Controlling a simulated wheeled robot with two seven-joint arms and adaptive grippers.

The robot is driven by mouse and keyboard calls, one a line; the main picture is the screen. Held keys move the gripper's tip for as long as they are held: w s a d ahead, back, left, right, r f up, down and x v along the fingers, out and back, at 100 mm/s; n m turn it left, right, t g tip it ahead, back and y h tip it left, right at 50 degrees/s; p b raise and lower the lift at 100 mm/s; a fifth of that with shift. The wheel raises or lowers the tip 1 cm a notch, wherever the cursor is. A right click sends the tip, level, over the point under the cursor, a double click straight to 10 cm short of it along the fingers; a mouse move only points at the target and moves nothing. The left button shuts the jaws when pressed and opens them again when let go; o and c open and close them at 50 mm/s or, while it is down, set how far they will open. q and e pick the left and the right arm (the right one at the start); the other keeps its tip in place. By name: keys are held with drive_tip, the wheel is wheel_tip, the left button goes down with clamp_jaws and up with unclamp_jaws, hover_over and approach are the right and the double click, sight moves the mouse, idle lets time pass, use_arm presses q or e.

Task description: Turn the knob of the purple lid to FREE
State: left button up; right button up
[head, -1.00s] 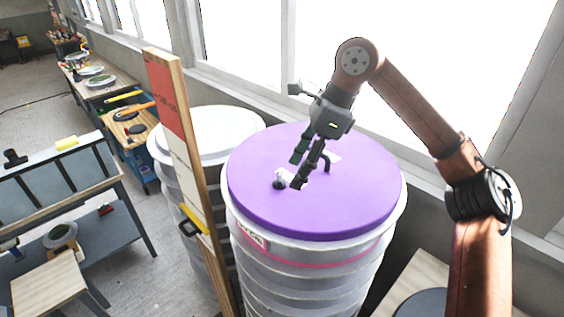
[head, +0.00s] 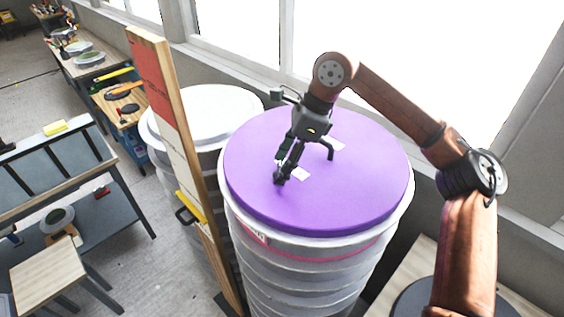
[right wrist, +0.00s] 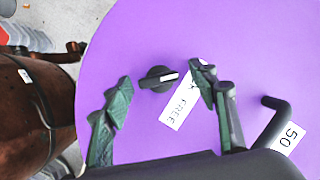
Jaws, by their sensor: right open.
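The purple lid (head: 345,195) covers a white ribbed drum. In the right wrist view the lid (right wrist: 200,40) fills most of the picture. A black knob (right wrist: 156,79) with a white pointer mark sits on it, beside a white label reading FREE (right wrist: 182,108); part of that label is hidden by a finger. My right gripper (right wrist: 163,84) is open, with its fingers on either side of the knob; I cannot tell if they touch it. My left gripper is not in view.
A black bent handle (right wrist: 272,118) and a label reading 50 (right wrist: 288,138) are also on the lid. A white-lidded drum (head: 205,115) stands to the left. An upright wooden board (head: 170,130) stands close in front of the drums. Benches are farther left.

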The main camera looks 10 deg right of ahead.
drive_tip(key=shift+s, duration=0.15)
drive_tip(key=shift+f, duration=0.1)
drive_tip(key=shift+c, duration=1.3)
drive_tip(key=shift+a, duration=0.1)
drive_tip(key=c, duration=0.9)
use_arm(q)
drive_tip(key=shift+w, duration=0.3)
